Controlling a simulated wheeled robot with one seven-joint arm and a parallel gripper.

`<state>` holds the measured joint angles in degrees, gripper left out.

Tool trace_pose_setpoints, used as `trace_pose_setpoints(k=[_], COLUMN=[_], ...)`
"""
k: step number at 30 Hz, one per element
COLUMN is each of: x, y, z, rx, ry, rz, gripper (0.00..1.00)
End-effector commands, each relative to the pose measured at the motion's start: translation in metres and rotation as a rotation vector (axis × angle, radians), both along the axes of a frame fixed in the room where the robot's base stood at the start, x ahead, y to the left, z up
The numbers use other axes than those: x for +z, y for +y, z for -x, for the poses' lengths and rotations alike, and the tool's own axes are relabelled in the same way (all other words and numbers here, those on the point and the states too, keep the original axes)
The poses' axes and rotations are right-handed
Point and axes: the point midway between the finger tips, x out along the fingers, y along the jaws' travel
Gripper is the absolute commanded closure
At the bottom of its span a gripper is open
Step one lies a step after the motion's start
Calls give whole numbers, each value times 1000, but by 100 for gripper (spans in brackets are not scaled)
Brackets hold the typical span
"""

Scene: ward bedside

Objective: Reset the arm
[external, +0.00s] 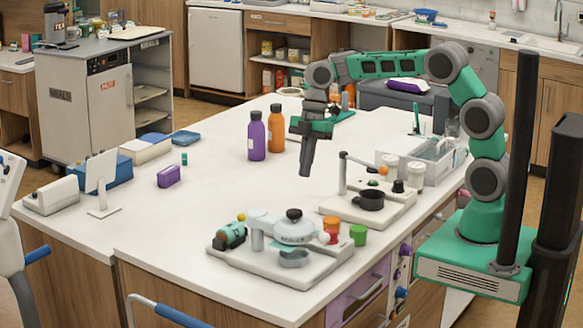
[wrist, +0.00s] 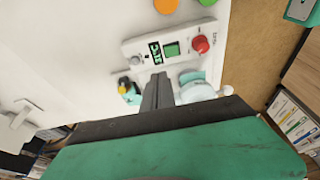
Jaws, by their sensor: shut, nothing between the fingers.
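My gripper (external: 306,172) hangs from the raised green and grey arm, pointing down above the white table (external: 215,205). Its fingers are together and hold nothing. In the wrist view the shut fingers (wrist: 157,92) point toward a white device with a green button (wrist: 171,50) and a red knob (wrist: 201,44). In the external view the gripper is apart from everything around it, just right of an orange bottle (external: 278,129) and a purple bottle (external: 257,136).
A white station with a pale teal pot (external: 293,228) stands at the table's front. Another station with a dark cup (external: 371,200) is at right, near a grey bin (external: 436,155). The table's middle left is clear.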

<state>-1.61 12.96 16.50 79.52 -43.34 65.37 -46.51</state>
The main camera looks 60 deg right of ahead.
Motion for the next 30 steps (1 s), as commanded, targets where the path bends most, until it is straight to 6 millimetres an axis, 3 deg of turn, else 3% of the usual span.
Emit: trace_pose_setpoints(k=[5,10,13,16,21,27,30], x=[0,-1,-42,-77,-93,-70,-48], y=[0,1,-13,-31,-70,-125,-134], z=[0,-12,0,26,84,173,197], rx=[0,-294,-613,-864,-1224,-1503,-1541], ry=[0,47,165,257,290,166,80], rz=[0,-13,17,73,157,185,123], gripper=[100,100,100,100,100,100,100])
